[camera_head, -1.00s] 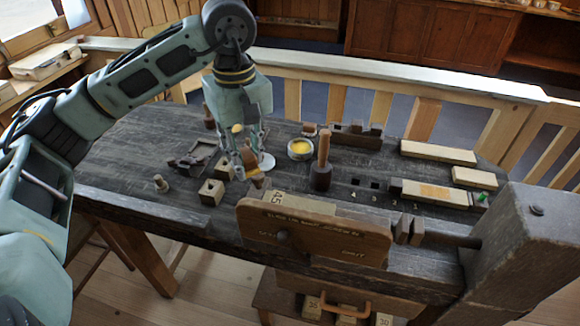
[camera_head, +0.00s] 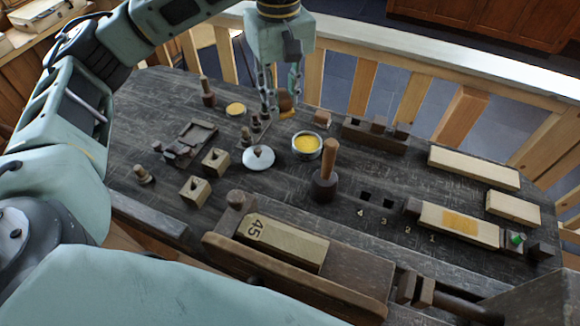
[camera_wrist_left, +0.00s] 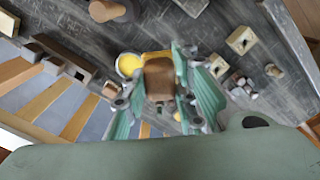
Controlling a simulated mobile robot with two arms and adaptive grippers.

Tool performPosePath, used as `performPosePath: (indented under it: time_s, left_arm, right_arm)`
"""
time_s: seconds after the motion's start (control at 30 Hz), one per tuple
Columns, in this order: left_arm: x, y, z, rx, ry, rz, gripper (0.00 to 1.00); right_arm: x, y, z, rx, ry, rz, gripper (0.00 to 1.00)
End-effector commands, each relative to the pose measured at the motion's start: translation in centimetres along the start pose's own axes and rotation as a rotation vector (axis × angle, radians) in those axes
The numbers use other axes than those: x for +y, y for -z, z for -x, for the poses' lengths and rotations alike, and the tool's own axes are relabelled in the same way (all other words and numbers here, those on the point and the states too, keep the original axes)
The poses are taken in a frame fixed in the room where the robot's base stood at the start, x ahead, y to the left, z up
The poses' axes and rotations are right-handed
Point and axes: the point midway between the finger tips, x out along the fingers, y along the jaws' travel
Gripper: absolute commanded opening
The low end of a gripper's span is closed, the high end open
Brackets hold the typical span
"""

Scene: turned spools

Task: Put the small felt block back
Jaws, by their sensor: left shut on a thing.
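The small felt block (camera_head: 286,100), brown with a yellow-orange underside, is between the fingers of my left gripper (camera_head: 282,92). In the head view the gripper is near the back edge of the bench (camera_head: 150,110), left of the small brown block (camera_head: 323,117). In the left wrist view the felt block (camera_wrist_left: 160,78) sits between the fingers (camera_wrist_left: 163,80), its yellow part showing at the far side. My left gripper is shut on it. The fingers partly hide it in the head view. My right gripper is not in view.
A tin of yellow stuff (camera_head: 306,146), a white disc (camera_head: 258,158) and an upright mallet (camera_head: 325,176) stand nearby. Small turned pieces (camera_head: 255,125) stand just below the gripper. A slotted rack (camera_head: 375,137) is at the back. Bare bench lies around the numbered holes.

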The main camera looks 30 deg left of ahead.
Motion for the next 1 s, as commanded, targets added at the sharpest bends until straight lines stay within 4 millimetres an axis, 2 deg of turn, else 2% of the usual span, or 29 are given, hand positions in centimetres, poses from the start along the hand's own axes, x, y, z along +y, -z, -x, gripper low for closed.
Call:
performPosePath:
  time_s: [0.03, 0.33, 0.5, 0.63, 0.77, 1.0]
  left_arm:
    - [-0.1, 0.0, -1.3, -0.002, 0.003, 0.000, 0.05]
    - [-0.1, 0.0, -6.3, -0.001, 0.003, 0.000, 0.05]
    - [-0.1, 0.0, -10.4, -0.002, 0.003, 0.000, 0.05]
    - [-0.1, 0.0, -12.9, -0.001, 0.004, 0.001, 0.05]
    - [-0.1, 0.0, -14.6, -0.002, 0.004, 0.001, 0.05]
    - [-0.1, -0.1, -18.8, -0.003, 0.004, 0.000, 0.05]
  right_arm:
    - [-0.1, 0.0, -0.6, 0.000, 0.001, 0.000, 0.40]
    - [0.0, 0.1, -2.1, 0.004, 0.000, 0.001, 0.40]
    - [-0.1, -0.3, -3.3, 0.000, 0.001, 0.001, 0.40]
    - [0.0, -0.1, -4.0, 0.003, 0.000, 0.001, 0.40]
    - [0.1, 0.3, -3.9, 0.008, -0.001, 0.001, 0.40]
    - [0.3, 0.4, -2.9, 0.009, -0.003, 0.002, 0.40]
